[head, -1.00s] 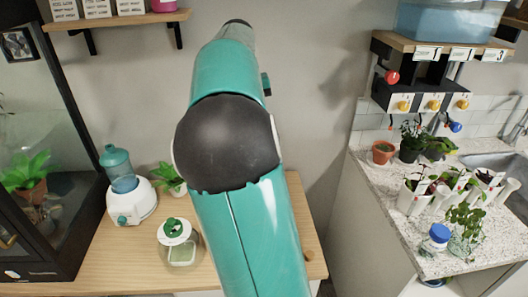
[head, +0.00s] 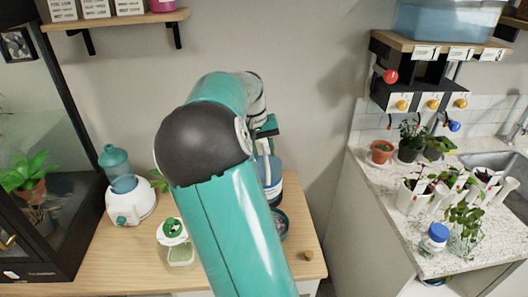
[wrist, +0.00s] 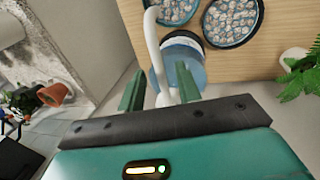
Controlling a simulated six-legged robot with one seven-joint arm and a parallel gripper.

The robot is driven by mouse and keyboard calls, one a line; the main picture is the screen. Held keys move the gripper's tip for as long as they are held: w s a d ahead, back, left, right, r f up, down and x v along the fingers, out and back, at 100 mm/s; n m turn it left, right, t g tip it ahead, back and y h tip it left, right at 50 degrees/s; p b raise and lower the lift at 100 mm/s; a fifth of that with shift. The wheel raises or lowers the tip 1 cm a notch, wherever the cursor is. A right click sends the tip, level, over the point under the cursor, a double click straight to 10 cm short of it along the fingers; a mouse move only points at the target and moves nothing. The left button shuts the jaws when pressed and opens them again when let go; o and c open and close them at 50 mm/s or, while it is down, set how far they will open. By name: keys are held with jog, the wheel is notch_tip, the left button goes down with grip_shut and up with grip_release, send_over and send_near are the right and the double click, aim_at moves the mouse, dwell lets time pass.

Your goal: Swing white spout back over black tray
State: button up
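The white spout (wrist: 152,42) is a curved tube rising beside the blue container (wrist: 192,60) in the wrist view. Its lower part runs between my fingers. My gripper (wrist: 160,88) is open, with one green finger on each side of the spout and gaps visible. In the head view my gripper (head: 266,132) is by the spout (head: 266,148), above the blue container (head: 273,190).
On the wooden bench (head: 120,265) stand a white humidifier-like device (head: 133,205) and a green-topped jar (head: 178,250). A small brown cone (head: 308,255) lies near the right edge. A gap separates the bench from the counter with potted plants (head: 408,200).

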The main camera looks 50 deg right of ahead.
jog(key=shift+s+f, duration=0.1)
jog(key=shift+f, duration=0.25)
grip_shut()
